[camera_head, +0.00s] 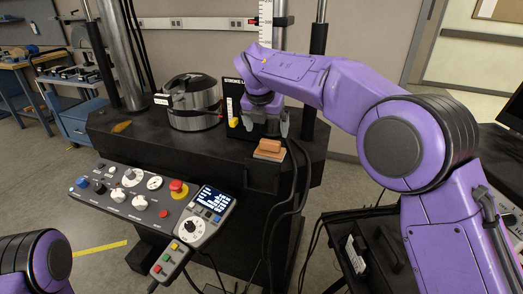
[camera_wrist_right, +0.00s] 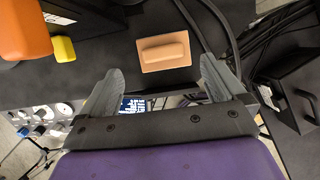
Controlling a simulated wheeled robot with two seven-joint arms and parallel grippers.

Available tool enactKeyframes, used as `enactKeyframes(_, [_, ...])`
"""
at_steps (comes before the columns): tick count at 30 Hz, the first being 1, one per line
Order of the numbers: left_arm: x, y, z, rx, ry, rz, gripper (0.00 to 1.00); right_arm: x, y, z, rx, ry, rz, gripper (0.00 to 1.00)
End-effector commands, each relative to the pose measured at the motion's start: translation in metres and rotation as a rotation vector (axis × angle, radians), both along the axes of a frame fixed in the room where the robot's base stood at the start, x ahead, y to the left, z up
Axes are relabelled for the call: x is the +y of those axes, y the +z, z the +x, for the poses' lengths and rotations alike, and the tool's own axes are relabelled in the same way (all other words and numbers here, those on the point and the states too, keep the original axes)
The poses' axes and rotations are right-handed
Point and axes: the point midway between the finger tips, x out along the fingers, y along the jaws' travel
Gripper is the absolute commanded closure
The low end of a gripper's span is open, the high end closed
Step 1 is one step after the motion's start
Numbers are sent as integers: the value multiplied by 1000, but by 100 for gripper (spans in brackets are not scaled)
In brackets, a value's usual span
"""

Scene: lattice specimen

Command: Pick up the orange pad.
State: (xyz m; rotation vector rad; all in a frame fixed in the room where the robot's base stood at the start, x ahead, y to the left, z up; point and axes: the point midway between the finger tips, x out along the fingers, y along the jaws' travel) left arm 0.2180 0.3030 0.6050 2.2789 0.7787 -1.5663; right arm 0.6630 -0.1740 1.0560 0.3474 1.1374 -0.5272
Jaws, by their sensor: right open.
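The orange pad (camera_head: 269,146) is a small tan-orange block with a raised grip. It lies on the black machine ledge, near its front right edge. In the right wrist view the pad (camera_wrist_right: 163,52) lies flat, just beyond the fingertips and roughly centred between them. My right gripper (camera_head: 266,126) is above and slightly behind the pad in the head view. Its two grey fingers (camera_wrist_right: 160,68) are spread wide with nothing between them. The pad appears apart from both fingers. My left gripper is out of the picture; only part of my left arm shows at the lower left.
A yellow piece (camera_head: 234,122) sits left of the gripper; a larger orange shape (camera_wrist_right: 22,30) shows in the wrist view. A round metal fixture (camera_head: 193,100) stands further left. Black cables (camera_head: 294,170) hang just right of the pad. A control panel (camera_head: 130,190) fronts the machine.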

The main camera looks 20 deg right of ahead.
Motion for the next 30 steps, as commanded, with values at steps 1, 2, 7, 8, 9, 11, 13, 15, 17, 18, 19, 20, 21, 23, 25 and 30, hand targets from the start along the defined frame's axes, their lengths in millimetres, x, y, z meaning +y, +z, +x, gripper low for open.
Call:
enactKeyframes(1, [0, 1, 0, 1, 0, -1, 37, -1, -7, 4, 2, 1, -1, 3])
enactKeyframes(2, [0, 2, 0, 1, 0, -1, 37, -1, -10, 5, 2, 2, 0, 3])
enactKeyframes(7, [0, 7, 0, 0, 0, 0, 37, -8, -33, 11, 6, 2, -1, 3])
enactKeyframes(8, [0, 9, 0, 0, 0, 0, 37, -10, -39, 12, 6, 3, -2, 3])
enactKeyframes(9, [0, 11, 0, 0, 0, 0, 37, -13, -45, 13, 5, 3, -2, 3])
enactKeyframes(11, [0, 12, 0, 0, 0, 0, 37, -15, -55, 17, 4, 2, 1, 3])
enactKeyframes(13, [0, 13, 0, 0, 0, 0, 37, -17, -61, 19, 1, 2, 0, 3])
enactKeyframes(15, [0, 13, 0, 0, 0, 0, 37, -17, -64, 20, 1, 2, 2, 3])
enactKeyframes(17, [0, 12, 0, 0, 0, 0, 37, -17, -64, 20, -1, 2, 3, 3])
enactKeyframes(18, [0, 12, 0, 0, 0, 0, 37, -17, -64, 20, -1, 2, 3, 3])
enactKeyframes(19, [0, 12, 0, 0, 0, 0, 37, -17, -64, 20, -1, 2, 3, 3])
enactKeyframes(20, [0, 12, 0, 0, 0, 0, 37, -17, -64, 20, 0, 3, 2, 3])
enactKeyframes(21, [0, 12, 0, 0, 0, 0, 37, -17, -64, 20, 0, 3, 2, 13])
enactKeyframes(23, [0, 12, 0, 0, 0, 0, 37, -17, -64, 20, 0, 3, 1, 32])
enactKeyframes(25, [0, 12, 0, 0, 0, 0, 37, -17, -64, 20, 1, 3, 2, 55])
enactKeyframes(30, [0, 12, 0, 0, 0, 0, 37, -17, -64, 20, 1, 3, 2, 59])
